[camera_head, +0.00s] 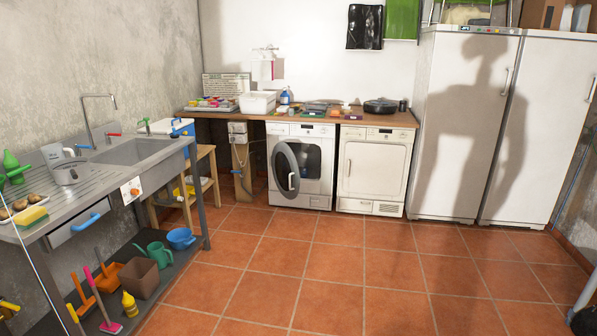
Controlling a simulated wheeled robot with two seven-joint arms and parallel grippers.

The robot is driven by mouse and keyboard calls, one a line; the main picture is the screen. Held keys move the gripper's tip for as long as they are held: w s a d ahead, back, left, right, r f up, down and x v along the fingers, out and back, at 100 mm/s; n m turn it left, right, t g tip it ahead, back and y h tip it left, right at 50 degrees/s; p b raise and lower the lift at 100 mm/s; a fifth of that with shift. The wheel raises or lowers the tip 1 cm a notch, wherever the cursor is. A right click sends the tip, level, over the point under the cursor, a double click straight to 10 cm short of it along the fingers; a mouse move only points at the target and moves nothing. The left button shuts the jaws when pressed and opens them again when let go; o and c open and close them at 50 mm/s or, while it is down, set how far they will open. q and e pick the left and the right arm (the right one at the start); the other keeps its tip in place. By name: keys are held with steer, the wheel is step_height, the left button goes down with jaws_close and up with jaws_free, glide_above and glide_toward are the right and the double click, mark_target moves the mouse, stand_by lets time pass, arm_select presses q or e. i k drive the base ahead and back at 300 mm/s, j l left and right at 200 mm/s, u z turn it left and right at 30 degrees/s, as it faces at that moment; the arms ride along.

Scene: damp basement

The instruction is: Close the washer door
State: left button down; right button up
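The white front-loading washer (314,201) stands under the wooden counter at the back of the room, left of a second white machine. Its round, dark-glass door (287,169) is ajar, hinged toward the left and swung out from the body. A light handle (291,181) shows on the door's right part. Part of the opening (312,161) shows to the right of the door. Neither of my grippers is in view, and the washer is well across the room.
The tiled floor (330,262) before the washer is clear. A metal sink bench (152,177) with tools and pots below runs along the left. The white dryer (374,170) and tall white cabinets (465,125) stand right. A small wooden table (207,160) is left of the washer.

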mark_target(285, 165)
steer(key=i, duration=2.25)
